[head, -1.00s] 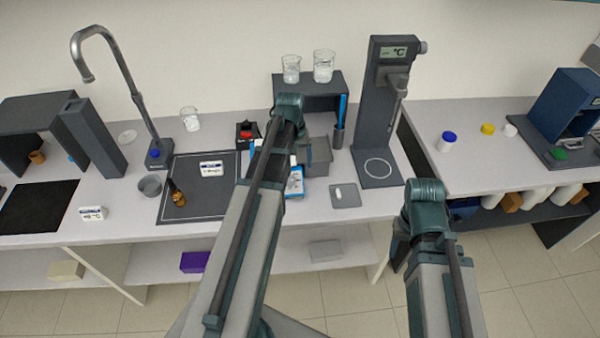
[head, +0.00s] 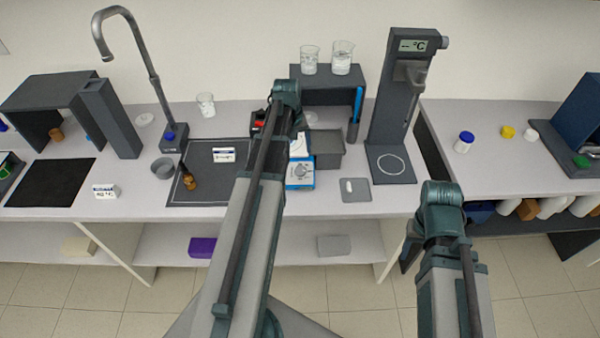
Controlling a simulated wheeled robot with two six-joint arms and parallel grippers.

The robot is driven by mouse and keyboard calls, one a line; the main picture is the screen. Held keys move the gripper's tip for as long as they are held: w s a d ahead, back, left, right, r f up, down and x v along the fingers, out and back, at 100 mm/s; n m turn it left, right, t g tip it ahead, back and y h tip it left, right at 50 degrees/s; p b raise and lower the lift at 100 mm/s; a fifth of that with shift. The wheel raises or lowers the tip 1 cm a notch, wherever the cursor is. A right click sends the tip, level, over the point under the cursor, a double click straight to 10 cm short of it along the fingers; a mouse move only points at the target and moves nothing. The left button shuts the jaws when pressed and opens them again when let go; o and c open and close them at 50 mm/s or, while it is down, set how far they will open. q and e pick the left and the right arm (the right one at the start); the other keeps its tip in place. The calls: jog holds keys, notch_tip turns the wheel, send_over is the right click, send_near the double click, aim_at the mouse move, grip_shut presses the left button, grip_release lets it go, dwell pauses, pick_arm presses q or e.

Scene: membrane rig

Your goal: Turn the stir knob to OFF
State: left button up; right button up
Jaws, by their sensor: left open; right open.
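A small blue and white device (head: 300,183), which looks like the stirrer, sits on the bench just right of my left arm. A round pale dial (head: 301,171) shows on its face; its pointer setting is too small to read. My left arm crosses in front of the device's left side and hides part of it.
A grey bin (head: 327,160) stands right behind the device. A small grey tray (head: 355,190) and a tall stand with a °C display (head: 412,46) are to the right. Two beakers stand on a raised shelf (head: 320,82).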

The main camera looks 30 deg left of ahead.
aim_at(300, 169)
pick_arm(q)
jog(key=f+b, duration=0.9)
jog(key=f, duration=0.1)
jog(key=shift+w+d, duration=0.35)
jog(key=shift+d, duration=0.05)
grip_shut()
